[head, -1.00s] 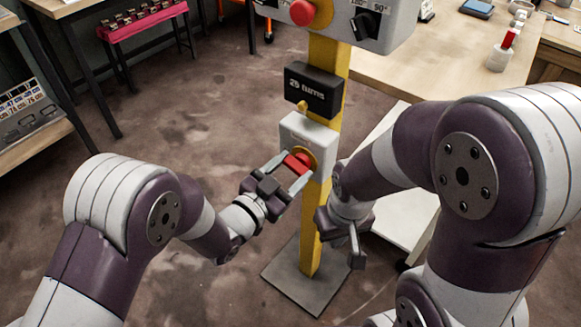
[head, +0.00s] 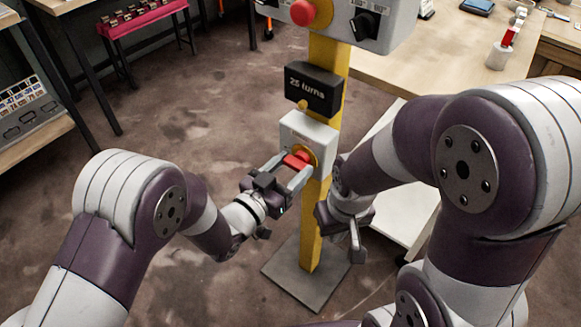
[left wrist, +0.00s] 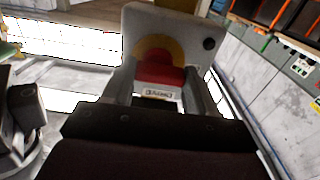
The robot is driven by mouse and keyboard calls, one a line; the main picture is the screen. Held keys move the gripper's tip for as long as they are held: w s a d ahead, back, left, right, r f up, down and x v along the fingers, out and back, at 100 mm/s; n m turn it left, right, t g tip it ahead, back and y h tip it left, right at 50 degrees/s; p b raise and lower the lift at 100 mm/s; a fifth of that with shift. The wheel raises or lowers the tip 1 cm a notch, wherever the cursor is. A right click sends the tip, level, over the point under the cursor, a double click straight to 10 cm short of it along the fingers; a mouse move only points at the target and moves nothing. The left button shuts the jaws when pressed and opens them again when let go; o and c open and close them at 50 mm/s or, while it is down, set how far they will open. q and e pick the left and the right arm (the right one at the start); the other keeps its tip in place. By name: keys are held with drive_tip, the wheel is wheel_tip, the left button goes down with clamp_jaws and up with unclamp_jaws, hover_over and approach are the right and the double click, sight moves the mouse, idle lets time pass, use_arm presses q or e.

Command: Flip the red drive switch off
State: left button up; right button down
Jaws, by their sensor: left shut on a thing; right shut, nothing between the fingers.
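The red drive switch (head: 297,160) sits on a yellow round plate on a light grey box, fixed to the yellow post. In the left wrist view the red switch (left wrist: 158,72) stands between my fingers, above a label reading "DRIVE". My left gripper (head: 290,167) is shut on the red switch, with a finger on each side of it. In the left wrist view its fingers (left wrist: 158,85) flank the switch. My right gripper (head: 357,245) is shut and empty, low and to the right of the post.
A black display reading "25 turns" (head: 313,89) is above the switch box (head: 308,136). Higher up, a grey control box (head: 345,30) carries a red button (head: 303,12) and a black knob (head: 366,25). A wooden table (head: 420,75) stands behind right.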

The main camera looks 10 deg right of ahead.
use_arm(q)
drive_tip(key=o, duration=1.1)
drive_tip(key=shift+c, duration=0.2)
drive_tip(key=p+v, duration=0.2)
drive_tip(key=v, duration=1)
drive_tip(key=shift+s+a, duration=0.3)
